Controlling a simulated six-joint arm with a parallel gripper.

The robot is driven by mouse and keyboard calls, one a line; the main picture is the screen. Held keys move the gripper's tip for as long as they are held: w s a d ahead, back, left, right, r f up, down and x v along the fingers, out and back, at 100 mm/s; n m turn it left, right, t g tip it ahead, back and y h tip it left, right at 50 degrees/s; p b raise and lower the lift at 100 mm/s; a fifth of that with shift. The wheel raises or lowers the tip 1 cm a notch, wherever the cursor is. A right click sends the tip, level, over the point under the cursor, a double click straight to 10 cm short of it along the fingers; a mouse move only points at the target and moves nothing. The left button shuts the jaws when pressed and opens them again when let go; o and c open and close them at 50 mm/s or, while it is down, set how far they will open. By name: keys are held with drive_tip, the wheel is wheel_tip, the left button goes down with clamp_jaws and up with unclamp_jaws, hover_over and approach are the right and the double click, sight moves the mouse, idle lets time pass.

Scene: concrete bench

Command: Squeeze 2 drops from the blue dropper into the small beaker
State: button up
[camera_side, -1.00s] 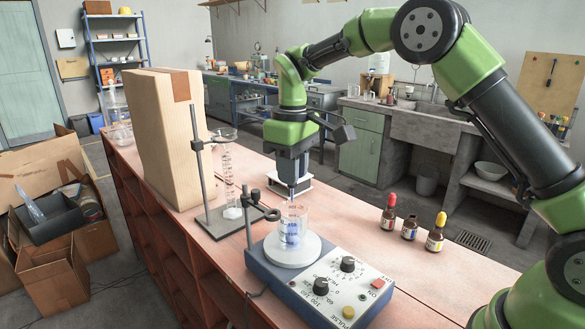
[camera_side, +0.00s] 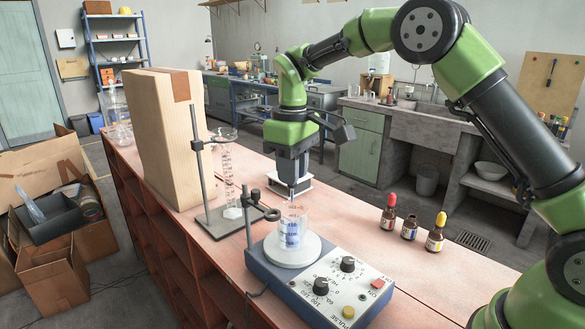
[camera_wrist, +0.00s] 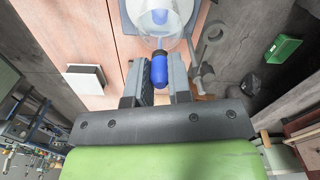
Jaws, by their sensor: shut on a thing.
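My gripper (camera_side: 292,186) points down over the small beaker (camera_side: 293,231). It is shut on the blue dropper, whose blue bulb (camera_wrist: 159,72) sits between the two fingers in the wrist view. The dropper's tip is thin and hard to make out above or at the beaker's mouth. I cannot tell whether a drop hangs or falls.
A brown bottle with a red top (camera_side: 389,219), an open brown bottle (camera_side: 409,228) and one with a yellow top (camera_side: 435,234) stand to the right. A stand with a clamp ring (camera_side: 271,214) is close beside the beaker. A tall wooden block (camera_side: 160,140) stands behind left.

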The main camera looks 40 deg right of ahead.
idle(0.3)
drive_tip(key=shift+r, duration=1.5)
